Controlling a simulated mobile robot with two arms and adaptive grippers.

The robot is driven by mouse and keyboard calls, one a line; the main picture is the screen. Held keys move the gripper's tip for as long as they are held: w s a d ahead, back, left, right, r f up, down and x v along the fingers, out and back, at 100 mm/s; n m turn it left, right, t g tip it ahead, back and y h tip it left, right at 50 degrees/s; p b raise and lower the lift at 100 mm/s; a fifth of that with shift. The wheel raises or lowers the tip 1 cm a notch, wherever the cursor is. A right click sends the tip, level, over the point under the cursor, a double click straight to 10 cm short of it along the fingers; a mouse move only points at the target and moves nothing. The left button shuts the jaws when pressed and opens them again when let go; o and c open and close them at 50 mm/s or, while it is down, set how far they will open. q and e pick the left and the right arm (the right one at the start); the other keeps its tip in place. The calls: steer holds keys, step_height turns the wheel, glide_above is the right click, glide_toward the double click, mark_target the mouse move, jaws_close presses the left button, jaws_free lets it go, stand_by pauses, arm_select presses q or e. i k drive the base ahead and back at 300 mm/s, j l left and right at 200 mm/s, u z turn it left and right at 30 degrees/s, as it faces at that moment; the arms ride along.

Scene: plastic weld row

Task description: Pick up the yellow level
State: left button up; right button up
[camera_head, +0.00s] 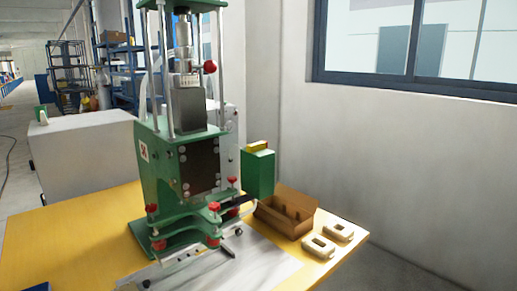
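A small yellow block-like thing (257,145) sits on top of a green box (258,173), right of the green machine (187,165). It is the only small yellow object I see, but it is too small to tell whether it is the yellow level. Neither of my grippers shows in the head view.
The machine stands on a yellow table (75,232). Right of it are a brown open box (286,212) and two beige rectangular parts with openings (319,246) (339,231) near the table's right edge. A grey sheet (250,263) lies in front.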

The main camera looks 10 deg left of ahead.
mark_target(256, 146)
steer(key=i+u, duration=0.1)
steer(key=u, duration=0.75)
steer(key=i+l+u, duration=0.15)
steer(key=l+u, duration=0.5)
steer(key=l, duration=0.15)
steer(key=i+l+u, duration=0.1)
steer(key=l+u, duration=0.2)
steer(key=l, duration=0.15)
